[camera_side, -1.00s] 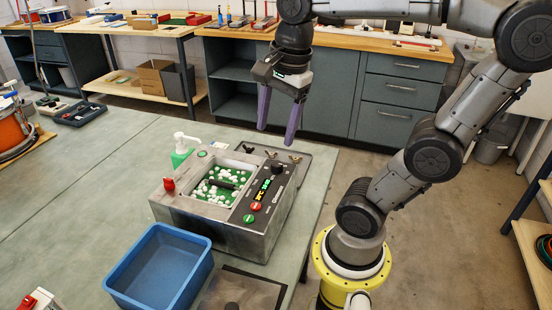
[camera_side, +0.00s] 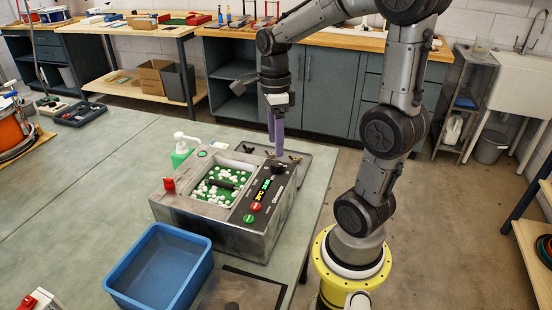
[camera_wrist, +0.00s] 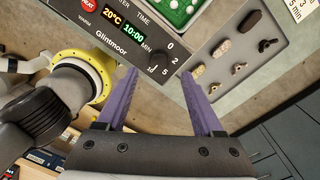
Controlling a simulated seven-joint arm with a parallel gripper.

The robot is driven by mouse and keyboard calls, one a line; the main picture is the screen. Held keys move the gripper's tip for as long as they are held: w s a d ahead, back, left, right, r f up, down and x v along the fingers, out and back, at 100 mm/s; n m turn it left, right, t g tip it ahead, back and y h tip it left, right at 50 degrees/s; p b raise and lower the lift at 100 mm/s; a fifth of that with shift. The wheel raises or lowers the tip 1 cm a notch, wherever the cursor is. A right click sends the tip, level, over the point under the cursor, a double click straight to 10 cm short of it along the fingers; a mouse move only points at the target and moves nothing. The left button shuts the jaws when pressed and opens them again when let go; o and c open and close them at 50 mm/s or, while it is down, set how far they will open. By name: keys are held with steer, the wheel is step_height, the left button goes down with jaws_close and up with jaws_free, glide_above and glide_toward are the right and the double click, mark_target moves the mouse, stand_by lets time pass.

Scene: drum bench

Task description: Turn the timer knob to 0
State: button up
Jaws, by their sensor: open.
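The timer knob (camera_side: 278,168) is a small black knob on the sloped dark panel of a grey metal machine (camera_side: 232,238). The display (camera_wrist: 122,24) reads 20°C and 10:00. My gripper (camera_side: 275,153) points down just above the knob, its purple fingers apart and empty. In the wrist view the fingertips of my gripper (camera_wrist: 159,74) lie on either side of the knob, apart from it.
The machine's basin (camera_side: 220,184) holds white pieces on green. A red knob (camera_side: 169,184) stands at its left corner, and red and green buttons lie along the panel. A tray with small parts (camera_wrist: 232,68) lies behind. A blue bin (camera_side: 160,268) stands in front.

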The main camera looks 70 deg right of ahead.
mark_target(276, 164)
step_height(276, 164, down, 6)
steer(key=shift+s+a+r, duration=0.1)
steer(key=shift+a, duration=0.05)
stand_by(0.3)
jaws_close()
